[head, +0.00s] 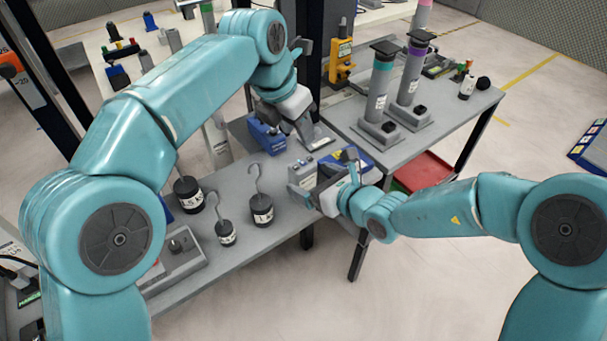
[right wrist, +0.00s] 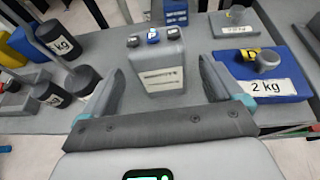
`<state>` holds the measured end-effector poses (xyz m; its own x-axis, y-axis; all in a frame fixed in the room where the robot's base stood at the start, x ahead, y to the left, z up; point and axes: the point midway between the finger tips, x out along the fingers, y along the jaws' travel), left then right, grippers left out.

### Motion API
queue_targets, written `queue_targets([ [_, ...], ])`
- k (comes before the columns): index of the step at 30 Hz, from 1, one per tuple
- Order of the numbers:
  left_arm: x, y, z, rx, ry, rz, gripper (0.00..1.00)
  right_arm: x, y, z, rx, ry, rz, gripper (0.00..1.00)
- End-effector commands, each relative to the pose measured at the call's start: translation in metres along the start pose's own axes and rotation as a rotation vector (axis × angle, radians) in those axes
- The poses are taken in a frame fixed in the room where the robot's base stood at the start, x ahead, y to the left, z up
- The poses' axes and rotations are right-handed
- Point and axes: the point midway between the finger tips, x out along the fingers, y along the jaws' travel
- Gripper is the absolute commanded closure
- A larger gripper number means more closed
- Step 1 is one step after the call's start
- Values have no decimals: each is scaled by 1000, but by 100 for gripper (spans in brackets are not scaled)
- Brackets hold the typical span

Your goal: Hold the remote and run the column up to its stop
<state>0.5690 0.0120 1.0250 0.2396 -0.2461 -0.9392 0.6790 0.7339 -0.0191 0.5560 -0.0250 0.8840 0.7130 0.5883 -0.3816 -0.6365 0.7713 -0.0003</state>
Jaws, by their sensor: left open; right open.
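A yellow hand-held box with dark buttons (head: 341,62), which looks like the remote, stands upright beside a dark upright post (head: 309,45) at the back of the benches. No gripper touches it. My left gripper (head: 307,128) is open and points down over the grey bench, beside a blue block. My right gripper (head: 322,183) is open, low over the bench. In the right wrist view a grey box with small knobs on top (right wrist: 160,72) stands between and beyond its fingers; it also shows in the head view (head: 302,173). I cannot tell whether the fingers touch it.
Hooked black weights (head: 262,210) stand on the grey bench, left of my right gripper. A blue 2 kg weight (right wrist: 262,75) lies close to the right finger. Two tall grey cylinders (head: 380,85) stand on the right bench. A red tray (head: 425,172) is below it.

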Motion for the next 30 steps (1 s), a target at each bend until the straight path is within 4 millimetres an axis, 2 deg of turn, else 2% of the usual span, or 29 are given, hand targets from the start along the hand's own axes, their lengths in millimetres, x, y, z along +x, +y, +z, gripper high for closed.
queue_targets([
  [3, 0, 0, 0, 0, 0, 0, 57, 21, 1, -1, 0, 1, 1, 6],
  [7, 0, 0, 0, 0, 0, 0, 57, 36, 0, 0, 0, 0, 1, 6],
  [12, 0, 0, 0, 0, 0, 0, 57, 43, 0, 0, -1, 0, 0, 6],
  [19, 0, 0, 0, 0, 0, 0, 57, 43, 0, 0, -1, 0, 0, 6],
  [24, 0, 0, 0, 0, 0, 0, 57, 43, 0, 0, 0, 0, 0, 62],
  [25, 0, 0, 0, 0, 0, 0, 57, 43, 0, 0, 0, 0, 0, 67],
  [26, 0, 0, 0, 0, 0, 0, 57, 43, 0, 0, 0, 0, 0, 67],
  [27, 0, 0, 0, 0, 0, 0, 70, 43, 0, 0, 0, 0, 0, 67],
  [30, 0, 0, 0, 0, 0, 0, 100, 43, 0, 0, 0, 0, 0, 67],
])
